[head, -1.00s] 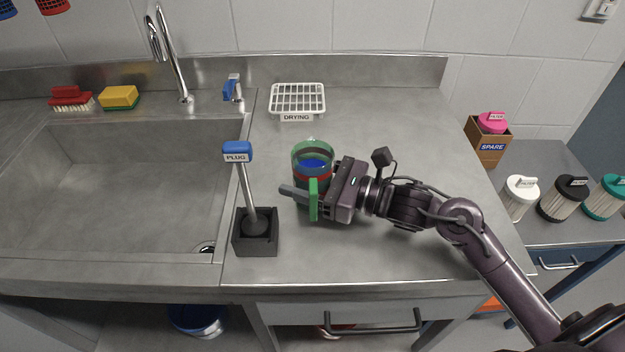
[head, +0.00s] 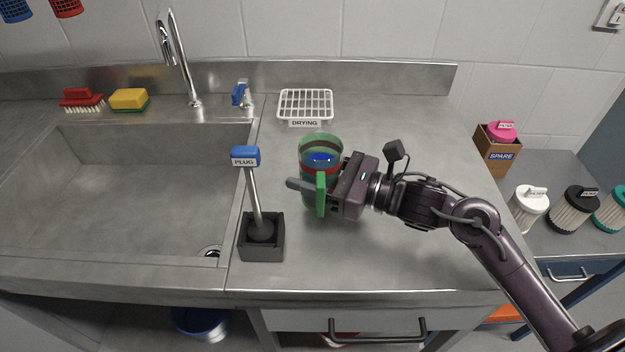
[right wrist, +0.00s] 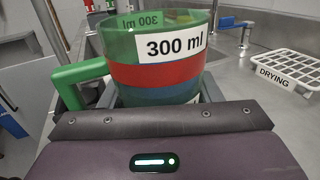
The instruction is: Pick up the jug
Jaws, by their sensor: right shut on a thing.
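The jug (head: 321,147) is see-through green with a red band and blue showing inside. It stands upright over the counter, right of the sink. In the right wrist view the jug (right wrist: 165,72) bears a "300 ml" label, and its green handle (right wrist: 80,72) sticks out to the left. My right gripper (head: 312,188) is shut on the jug from the right, with a finger on its near side. My left gripper is out of view.
The sink (head: 140,195) is at left. The counter right of the arm is clear up to the spare box (head: 498,156).

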